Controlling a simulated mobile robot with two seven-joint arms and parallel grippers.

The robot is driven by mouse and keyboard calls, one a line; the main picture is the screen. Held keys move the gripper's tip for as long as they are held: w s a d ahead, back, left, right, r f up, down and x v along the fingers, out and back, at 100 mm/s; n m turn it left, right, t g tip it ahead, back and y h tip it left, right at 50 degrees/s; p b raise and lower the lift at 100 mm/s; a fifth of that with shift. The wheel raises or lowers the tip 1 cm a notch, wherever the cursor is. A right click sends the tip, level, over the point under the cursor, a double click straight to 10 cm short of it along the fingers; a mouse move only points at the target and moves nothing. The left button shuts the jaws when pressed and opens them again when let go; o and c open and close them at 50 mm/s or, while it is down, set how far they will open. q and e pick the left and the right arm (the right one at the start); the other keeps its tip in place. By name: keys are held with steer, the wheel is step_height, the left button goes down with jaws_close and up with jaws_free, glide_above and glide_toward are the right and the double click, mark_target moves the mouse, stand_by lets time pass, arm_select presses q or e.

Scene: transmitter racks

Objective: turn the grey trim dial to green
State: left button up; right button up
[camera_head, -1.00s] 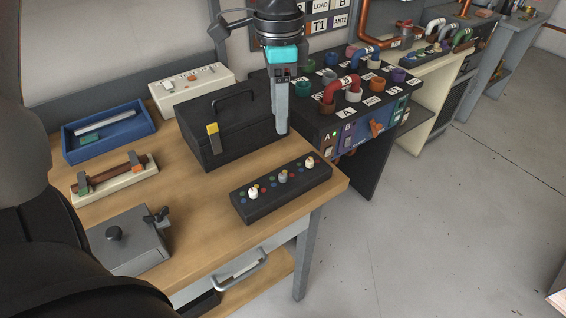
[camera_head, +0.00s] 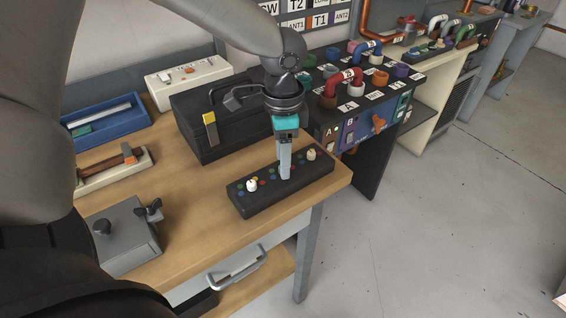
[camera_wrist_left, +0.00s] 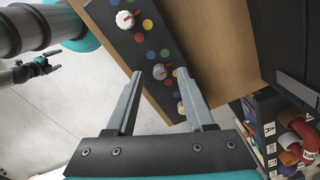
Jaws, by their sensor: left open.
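A black dial panel (camera_head: 240,204) lies on the bench near its front right corner. It has a white dial (camera_head: 251,185) at the left and a cream dial (camera_head: 311,154) at the right, with coloured dots around them. The grey trim dial (camera_wrist_left: 159,72) is the middle one; my gripper hides it in the head view. In the left wrist view it lies between the fingertips, with a small red mark on it; which dot it points to is unclear. My left gripper (camera_head: 285,176) is open, pointing down over the dial; contact cannot be told.
A black toolbox (camera_head: 200,135) stands just behind the panel. A blue tray (camera_head: 110,132), a white switch box (camera_head: 190,82) and a grey box (camera_head: 125,240) are farther left. A rack with coloured connectors (camera_head: 350,125) stands to the right. The wood in front of the toolbox is clear.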

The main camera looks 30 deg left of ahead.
arm_select(q)
steer(key=shift+f, duration=0.55)
jaws_close()
